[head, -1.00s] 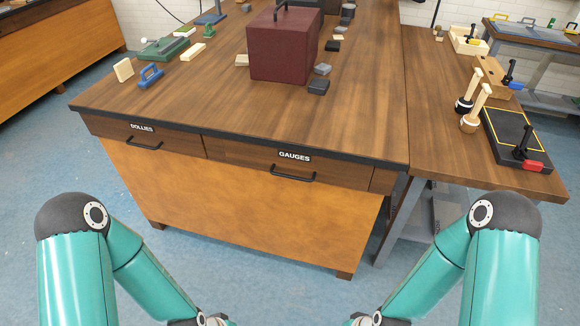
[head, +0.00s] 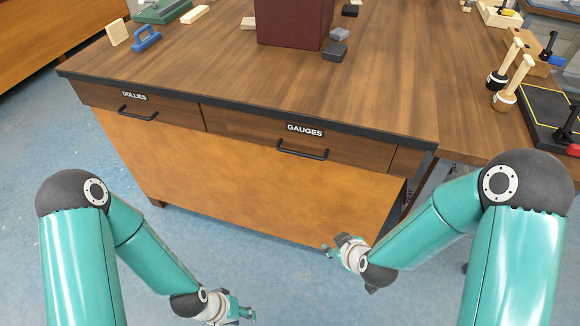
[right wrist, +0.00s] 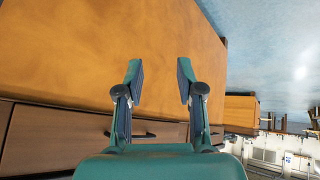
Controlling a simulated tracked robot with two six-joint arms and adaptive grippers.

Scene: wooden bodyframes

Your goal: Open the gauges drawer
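The gauges drawer (head: 255,127) is a dark wooden front labelled GAUGES (head: 304,130), under the bench top. It looks shut, flush with the bench front. Its black bar handle (head: 302,152) is below the label. My right gripper (head: 328,250) is in front of the orange panel, below the handle and apart from it. In the right wrist view my right gripper (right wrist: 159,72) is open and empty, its fingers spread wide. A dark handle (right wrist: 150,135) shows partly behind the fingers there. My left gripper (head: 250,313) is low, near the bottom edge, too small to tell its opening.
The dollies drawer (head: 175,113) is left of the gauges drawer and looks shut. A maroon box (head: 292,22) and small blocks (head: 334,51) stand on the bench top. A side table with wooden-handled tools (head: 512,85) is at right. Blue floor lies before the bench.

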